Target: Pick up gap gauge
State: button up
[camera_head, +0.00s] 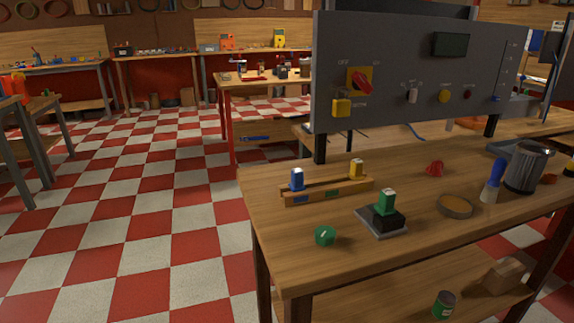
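No object is plainly marked as the gap gauge. A wooden rack (330,191) on the workbench holds a blue-handled piece (297,179) at its left end and a yellow-handled piece (356,168) at its right end, both upright with pale tops. In front of the rack to the right, a green-handled piece (387,201) with a pale top stands upright in a black block (384,217) on a grey plate (370,229). Any of these coloured-handled pieces may be the gauge; I cannot tell which. Their lower parts are hidden. My gripper is not in view.
The wooden workbench (290,250) also bears a green knob (325,236), a red knob (435,169), a round brown dish (455,206), a blue-handled brush (493,181) and a dark cup (527,167). A grey control panel (420,65) rises behind. Checkered floor lies open at left.

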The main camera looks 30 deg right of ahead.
aim_at(385, 207)
jog(key=z, duration=1.35)
